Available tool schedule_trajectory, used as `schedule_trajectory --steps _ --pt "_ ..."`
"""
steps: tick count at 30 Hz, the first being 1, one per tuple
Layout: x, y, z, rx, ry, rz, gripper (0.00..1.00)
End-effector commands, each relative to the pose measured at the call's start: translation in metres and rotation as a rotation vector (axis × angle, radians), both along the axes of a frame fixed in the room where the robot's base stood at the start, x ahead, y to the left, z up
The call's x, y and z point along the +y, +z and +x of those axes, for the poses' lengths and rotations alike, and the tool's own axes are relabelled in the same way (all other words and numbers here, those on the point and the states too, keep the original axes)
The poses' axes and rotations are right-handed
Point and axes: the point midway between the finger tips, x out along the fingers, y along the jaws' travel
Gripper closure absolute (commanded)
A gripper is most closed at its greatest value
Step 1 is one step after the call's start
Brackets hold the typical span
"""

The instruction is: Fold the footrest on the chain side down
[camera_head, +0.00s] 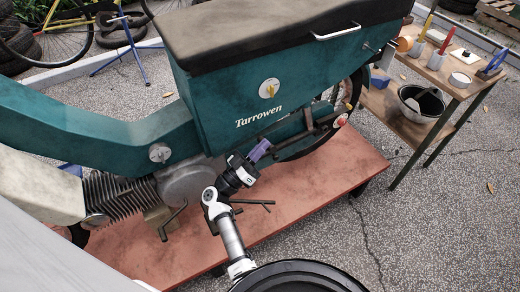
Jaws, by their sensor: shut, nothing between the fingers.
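A teal machine (230,90) lettered "Tarrowen", with a dark seat on top, stands on a red platform (330,165). My gripper (263,147) has purple fingers, shut and empty, close to the lower edge of its side box. A dark bar (318,124) runs along the lower side, just right of my fingertips; I cannot tell if they touch it. A thin dark rod (254,203) sticks out low, below and right of my wrist. A bent dark lever (170,222) hangs under the engine. I cannot tell which part is the chain-side footrest; my arm hides some of this area.
A wooden workbench (412,90) with cups, tools and a dark bowl (420,100) stands at the right. A blue stand (128,45), a yellow bicycle and tyres are at the back left. The paved ground right of the platform is clear.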

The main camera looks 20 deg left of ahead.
Motion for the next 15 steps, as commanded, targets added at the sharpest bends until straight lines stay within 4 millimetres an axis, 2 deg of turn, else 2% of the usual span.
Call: schedule_trajectory --steps 1,15 --pt "-0.001 -0.010 0.000 -0.025 -0.001 0.031 1.00" --pt "-0.006 -0.023 -0.004 -0.202 0.000 0.259 1.00"
